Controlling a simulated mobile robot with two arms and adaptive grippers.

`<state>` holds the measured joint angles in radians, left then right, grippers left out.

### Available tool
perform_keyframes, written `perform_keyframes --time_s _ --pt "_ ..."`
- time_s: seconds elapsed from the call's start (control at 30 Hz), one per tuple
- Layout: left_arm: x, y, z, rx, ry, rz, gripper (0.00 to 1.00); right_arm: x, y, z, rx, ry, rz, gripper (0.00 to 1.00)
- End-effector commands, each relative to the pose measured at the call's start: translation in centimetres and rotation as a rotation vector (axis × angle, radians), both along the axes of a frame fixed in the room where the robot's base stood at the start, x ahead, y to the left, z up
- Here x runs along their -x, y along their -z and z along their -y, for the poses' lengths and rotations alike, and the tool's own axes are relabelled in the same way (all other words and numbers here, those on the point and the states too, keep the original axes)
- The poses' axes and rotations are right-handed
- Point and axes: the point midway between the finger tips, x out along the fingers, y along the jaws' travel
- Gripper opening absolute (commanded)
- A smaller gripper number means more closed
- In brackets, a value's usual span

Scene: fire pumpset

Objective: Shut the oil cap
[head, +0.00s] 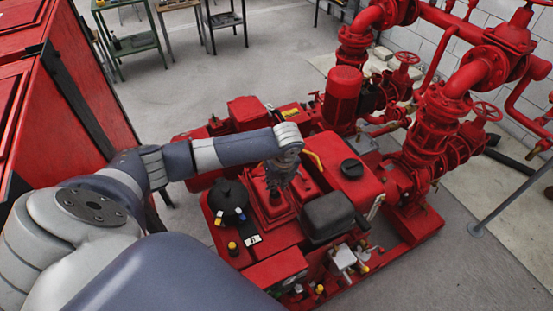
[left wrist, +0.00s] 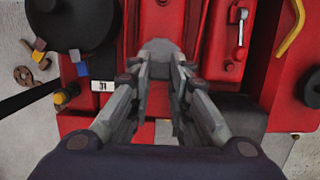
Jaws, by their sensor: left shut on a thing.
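My left gripper (head: 274,186) reaches down from the end of my left arm onto the raised red block (head: 268,206) in the middle of the red engine. In the left wrist view my left gripper (left wrist: 161,62) has its fingertips close together over the red engine top, shut on the oil cap. The cap is mostly hidden between the fingers, so I cannot tell how it sits on its opening. My right gripper is in neither view.
A round black part (head: 228,195) lies left of my gripper. A black cap (head: 351,168) on a red tank and a dark box (head: 328,214) are to the right. Red pipes and valves (head: 445,115) stand at the right. A red cabinet (head: 70,90) is at the left.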

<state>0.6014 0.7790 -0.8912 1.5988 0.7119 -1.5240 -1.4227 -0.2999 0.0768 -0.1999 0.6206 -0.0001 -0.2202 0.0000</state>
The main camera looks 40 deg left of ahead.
Motion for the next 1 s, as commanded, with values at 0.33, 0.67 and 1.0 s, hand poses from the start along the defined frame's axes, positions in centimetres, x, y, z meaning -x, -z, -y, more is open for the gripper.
perform_keyframes --time_s 0.33,0.67,1.0 --pt "0.0 0.0 0.0 0.001 0.0 0.0 0.38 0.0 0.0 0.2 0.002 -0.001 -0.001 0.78" --pt "0.1 -2.2 0.4 0.001 0.0 0.003 0.38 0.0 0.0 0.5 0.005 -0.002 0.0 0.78" --pt "0.8 -9.1 1.8 0.001 0.001 0.005 0.38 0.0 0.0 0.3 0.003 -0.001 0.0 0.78"
